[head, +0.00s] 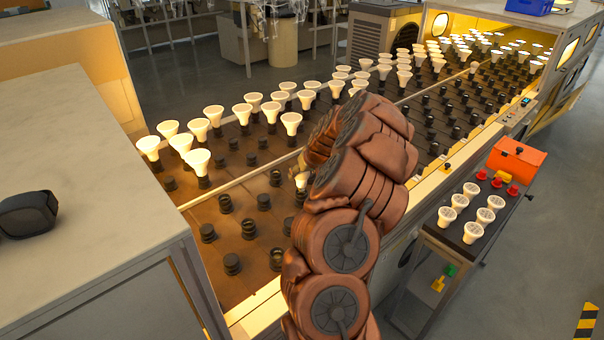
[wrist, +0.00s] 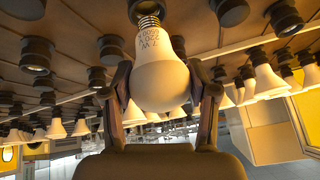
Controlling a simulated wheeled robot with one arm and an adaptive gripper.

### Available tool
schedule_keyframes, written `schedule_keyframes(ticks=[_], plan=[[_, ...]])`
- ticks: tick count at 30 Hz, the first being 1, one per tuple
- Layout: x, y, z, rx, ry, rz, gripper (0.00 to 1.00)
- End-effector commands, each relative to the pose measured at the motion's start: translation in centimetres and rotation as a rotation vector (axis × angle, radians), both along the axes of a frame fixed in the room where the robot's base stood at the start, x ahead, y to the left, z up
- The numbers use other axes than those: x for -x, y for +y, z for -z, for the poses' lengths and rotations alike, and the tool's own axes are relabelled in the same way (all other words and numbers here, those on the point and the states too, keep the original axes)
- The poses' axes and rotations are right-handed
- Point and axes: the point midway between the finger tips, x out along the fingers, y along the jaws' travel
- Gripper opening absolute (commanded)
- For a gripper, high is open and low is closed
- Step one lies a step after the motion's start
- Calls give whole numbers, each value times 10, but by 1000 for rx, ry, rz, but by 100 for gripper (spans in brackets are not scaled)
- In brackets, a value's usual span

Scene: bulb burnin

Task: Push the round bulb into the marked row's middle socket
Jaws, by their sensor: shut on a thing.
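The round bulb (wrist: 160,75) is white with printed text on its side and a metal screw base. My gripper (wrist: 158,88) is shut on it, one finger on each side of the globe, in the wrist view, which looks upside down. The screw base meets or overlaps a dark socket (wrist: 144,8) at the top edge; some thread shows, and I cannot tell how deep it sits. In the head view a pale bulb (head: 302,180) shows beside my arm, low over the sockets; my arm hides the gripper there. I see no clear row marking.
Empty dark sockets (head: 232,264) stand around the bulb on the brown rack. Reflector bulbs (head: 198,161) fill sockets on the far side of a pale rail (head: 240,177). A cart (head: 452,222) with several bulbs and an orange box (head: 512,158) stands at right.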

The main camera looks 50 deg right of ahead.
Motion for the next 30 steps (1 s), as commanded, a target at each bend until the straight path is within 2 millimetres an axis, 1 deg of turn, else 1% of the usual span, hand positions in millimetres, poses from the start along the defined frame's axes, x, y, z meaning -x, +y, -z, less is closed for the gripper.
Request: schedule_keyframes(ticks=[30], plan=[[0,0,25,0,0,0,26]])
